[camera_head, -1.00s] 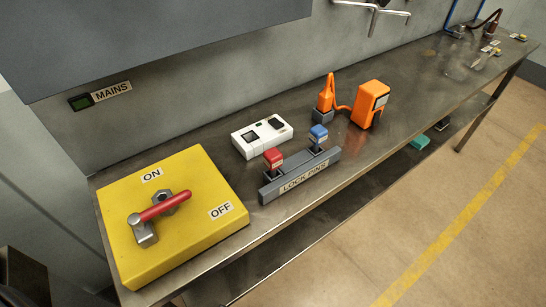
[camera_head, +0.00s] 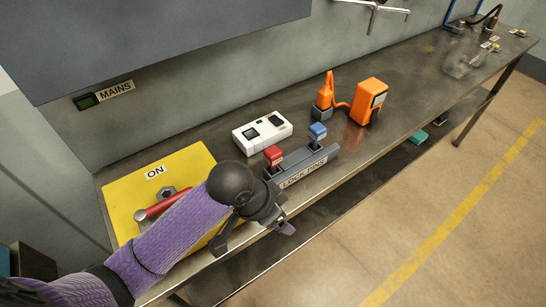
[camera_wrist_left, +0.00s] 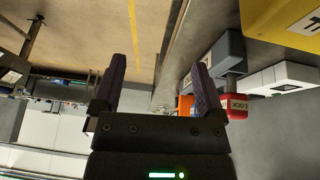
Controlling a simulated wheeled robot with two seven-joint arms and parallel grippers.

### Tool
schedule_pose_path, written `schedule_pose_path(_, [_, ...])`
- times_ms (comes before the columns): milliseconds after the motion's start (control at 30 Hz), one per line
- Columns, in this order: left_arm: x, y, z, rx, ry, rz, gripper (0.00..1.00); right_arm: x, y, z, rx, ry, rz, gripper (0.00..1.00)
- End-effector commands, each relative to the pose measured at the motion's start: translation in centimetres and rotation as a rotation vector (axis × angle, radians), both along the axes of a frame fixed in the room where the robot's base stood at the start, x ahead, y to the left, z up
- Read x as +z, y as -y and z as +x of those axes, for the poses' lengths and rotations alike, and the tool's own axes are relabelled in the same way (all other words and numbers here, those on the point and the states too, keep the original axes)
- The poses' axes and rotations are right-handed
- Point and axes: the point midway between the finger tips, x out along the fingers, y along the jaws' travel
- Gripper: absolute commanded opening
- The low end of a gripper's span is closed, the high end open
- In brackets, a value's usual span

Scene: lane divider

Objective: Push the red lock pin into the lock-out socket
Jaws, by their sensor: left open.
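The red lock pin (camera_head: 274,155) stands upright in the left end of the grey LOCK PINS rack (camera_head: 327,154). It also shows in the left wrist view (camera_wrist_left: 238,108), right of the fingers. A hexagonal metal socket (camera_head: 167,191) sits on the yellow switch box (camera_head: 120,190), beside the red lever (camera_head: 160,205). My arm covers the OFF label and the lever's pivot. My left gripper (camera_head: 255,236) is open and empty, in front of the rack's left end, apart from the pin. Its spread fingers show in the left wrist view (camera_wrist_left: 158,72). My right gripper is not in view.
A blue pin (camera_head: 317,132) stands in the rack's right end. A white device (camera_head: 262,133) lies behind the rack. An orange unit (camera_head: 368,100) with a cabled orange piece (camera_head: 326,92) stands farther right. The metal bench (camera_head: 420,80) is mostly clear beyond them.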

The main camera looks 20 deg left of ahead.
Motion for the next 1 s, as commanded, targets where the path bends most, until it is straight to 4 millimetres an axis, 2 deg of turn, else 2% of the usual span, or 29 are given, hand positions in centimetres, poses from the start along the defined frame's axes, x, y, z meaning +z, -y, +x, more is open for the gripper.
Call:
schedule_pose_path(33, [1.1, -0.6, 2.1, -0.029, 0.013, 0.022, 0.91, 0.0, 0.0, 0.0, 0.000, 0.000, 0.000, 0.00])
schedule_pose_path(100, [2.9, -1.9, 4.9, -0.055, 0.011, 0.048, 0.91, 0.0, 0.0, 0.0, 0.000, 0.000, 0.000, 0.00])
schedule_pose_path(200, [5.8, -4.1, 8.0, -0.047, 0.006, 0.071, 0.91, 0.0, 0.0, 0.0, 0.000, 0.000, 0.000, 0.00])
schedule_pose_path(300, [8.4, -6.1, 10.1, -0.015, 0.004, 0.076, 0.91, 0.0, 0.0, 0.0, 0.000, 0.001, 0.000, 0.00])
schedule_pose_path(400, [9.4, -7.0, 10.9, 0.006, 0.001, 0.071, 0.91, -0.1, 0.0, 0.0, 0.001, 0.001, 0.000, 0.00])
schedule_pose_path(667, [5.3, -6.0, 12.3, 0.007, 0.000, 0.067, 0.91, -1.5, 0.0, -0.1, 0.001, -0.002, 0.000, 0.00])
schedule_pose_path(833, [1.9, -5.1, 12.8, 0.006, 0.000, 0.068, 0.91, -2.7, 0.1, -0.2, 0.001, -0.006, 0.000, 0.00])
schedule_pose_path(900, [0.9, -4.8, 13.2, 0.006, 0.001, 0.068, 0.91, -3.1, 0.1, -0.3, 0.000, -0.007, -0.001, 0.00])
schedule_pose_path(1000, [0.4, -4.6, 13.4, 0.006, 0.003, 0.069, 0.91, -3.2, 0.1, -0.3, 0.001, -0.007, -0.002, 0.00])
